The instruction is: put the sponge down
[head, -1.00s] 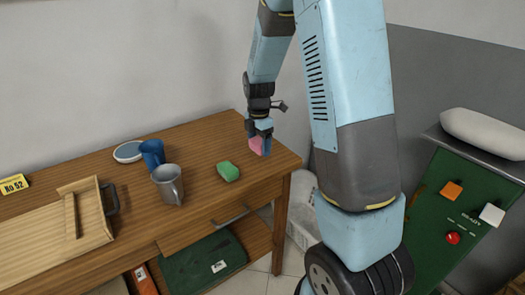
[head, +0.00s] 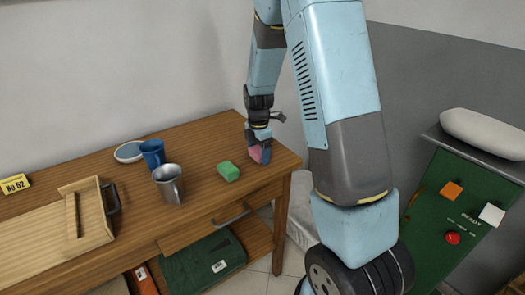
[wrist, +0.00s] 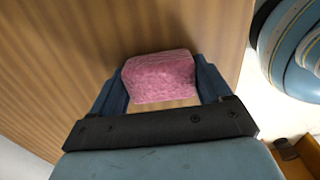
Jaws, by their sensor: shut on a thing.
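The pink sponge (wrist: 160,76) is between the two fingers of my gripper (wrist: 162,85) in the wrist view, with wood tabletop behind it. In the head view the pink sponge (head: 256,154) shows below my gripper (head: 260,147), low over the right end of the wooden table (head: 215,210). My gripper is shut on it. I cannot tell whether the sponge touches the tabletop. A green sponge (head: 228,171) lies on the table to the left of my gripper, apart from it.
A wooden tray (head: 88,215) lies further left. The table's right edge is close to my gripper.

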